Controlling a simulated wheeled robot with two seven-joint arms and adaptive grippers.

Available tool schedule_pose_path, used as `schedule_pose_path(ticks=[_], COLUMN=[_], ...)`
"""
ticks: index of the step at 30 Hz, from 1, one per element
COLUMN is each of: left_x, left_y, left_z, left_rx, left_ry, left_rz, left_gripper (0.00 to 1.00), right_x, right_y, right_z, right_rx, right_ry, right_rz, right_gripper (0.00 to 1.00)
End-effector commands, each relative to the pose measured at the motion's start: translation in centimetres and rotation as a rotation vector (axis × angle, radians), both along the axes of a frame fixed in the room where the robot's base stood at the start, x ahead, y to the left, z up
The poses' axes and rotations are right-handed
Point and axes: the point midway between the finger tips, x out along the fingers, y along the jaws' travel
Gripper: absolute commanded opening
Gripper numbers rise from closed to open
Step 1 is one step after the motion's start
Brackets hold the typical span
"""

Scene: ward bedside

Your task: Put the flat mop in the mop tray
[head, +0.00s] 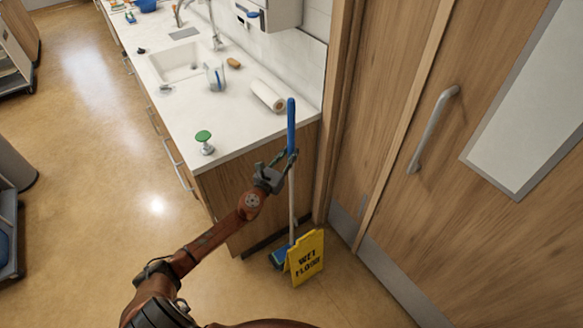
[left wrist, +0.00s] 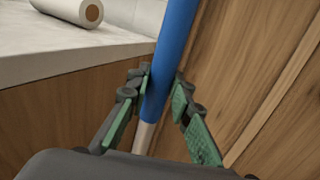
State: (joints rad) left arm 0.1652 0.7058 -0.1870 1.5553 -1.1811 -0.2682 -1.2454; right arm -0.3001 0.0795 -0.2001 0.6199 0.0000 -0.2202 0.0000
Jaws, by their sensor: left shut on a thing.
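The flat mop has a blue grip (head: 291,125), a pale pole (head: 292,203) and a blue-green head (head: 279,257) low down by the cabinet's end. It stands nearly upright, its head partly hidden by the yellow sign. My left gripper (head: 285,158) is shut on the lower part of the blue grip. In the left wrist view the gripper's green-padded fingers (left wrist: 160,88) stand on either side of the blue grip (left wrist: 171,60). I cannot make out a mop tray for certain. My right gripper is not in view.
A yellow wet floor sign (head: 305,258) stands right beside the mop head. The counter (head: 235,120) with a sink (head: 180,62) and paper roll (head: 267,95) is at left, a wooden door (head: 480,200) with a handle (head: 432,130) at right. Open floor (head: 100,130) lies left.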

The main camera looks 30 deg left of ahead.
Motion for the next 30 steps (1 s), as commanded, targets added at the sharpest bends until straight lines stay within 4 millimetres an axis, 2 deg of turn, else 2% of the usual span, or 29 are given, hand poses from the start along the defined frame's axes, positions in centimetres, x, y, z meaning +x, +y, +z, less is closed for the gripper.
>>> schedule_pose_path(ticks=[9, 18, 19, 26, 30], left_x=[0.0, 0.0, 0.0, 0.0, 0.0], left_y=[0.0, 0.1, 0.0, 0.0, 0.0], left_z=[-3.8, -3.5, -3.8, -3.7, -3.6], left_rx=[0.002, 0.003, 0.002, 0.002, 0.002], left_ry=[0.001, -0.001, 0.002, 0.001, 0.001], left_rz=[0.001, 0.001, 0.001, 0.001, 0.001], left_gripper=[0.0, 0.0, 0.2, 0.36, 0.37], right_x=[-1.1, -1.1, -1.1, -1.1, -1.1], right_y=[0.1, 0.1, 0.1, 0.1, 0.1], right_z=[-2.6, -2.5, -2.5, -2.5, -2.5], right_rx=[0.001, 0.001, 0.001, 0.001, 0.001], right_ry=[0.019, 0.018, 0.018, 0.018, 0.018], right_rz=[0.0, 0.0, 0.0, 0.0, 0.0], right_gripper=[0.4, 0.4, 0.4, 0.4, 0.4])
